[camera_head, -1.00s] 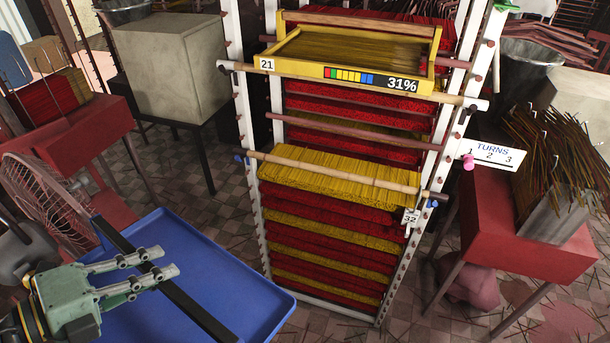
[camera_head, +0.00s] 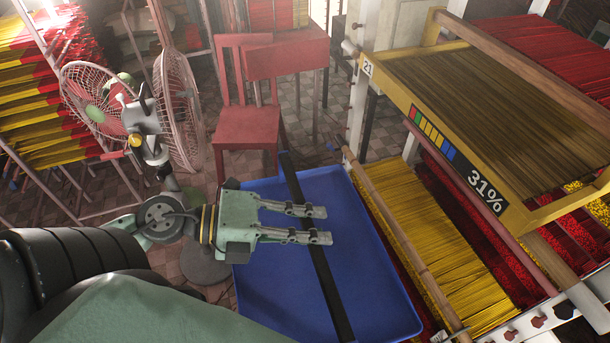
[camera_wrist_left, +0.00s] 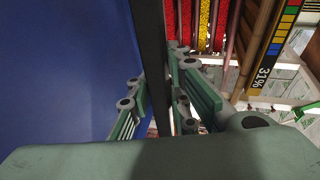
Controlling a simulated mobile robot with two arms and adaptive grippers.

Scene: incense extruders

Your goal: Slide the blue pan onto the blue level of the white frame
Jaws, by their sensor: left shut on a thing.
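The blue pan (camera_head: 375,265) is a wide, shallow tray with a dark bar (camera_head: 305,210) across it. My left gripper (camera_head: 325,225) is shut on this bar; the wrist view shows the bar (camera_wrist_left: 150,60) between its fingers, with blue pan surface (camera_wrist_left: 60,70) on the left. The white frame (camera_head: 355,110) is the tall rack at the right, with its other post (camera_head: 595,318) at the lower right. The pan's right edge overlaps the rack's left side in the picture; I cannot tell if they touch. My right gripper is out of view.
A yellow tray (camera_head: 480,187) marked 21 and 31% sits high on the rack, above yellow incense bundles (camera_head: 440,245). A red chair (camera_head: 247,120) stands behind the pan. Fans (camera_head: 178,110) and a loaded rack (camera_head: 40,110) are at the left. Tiled floor shows between them.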

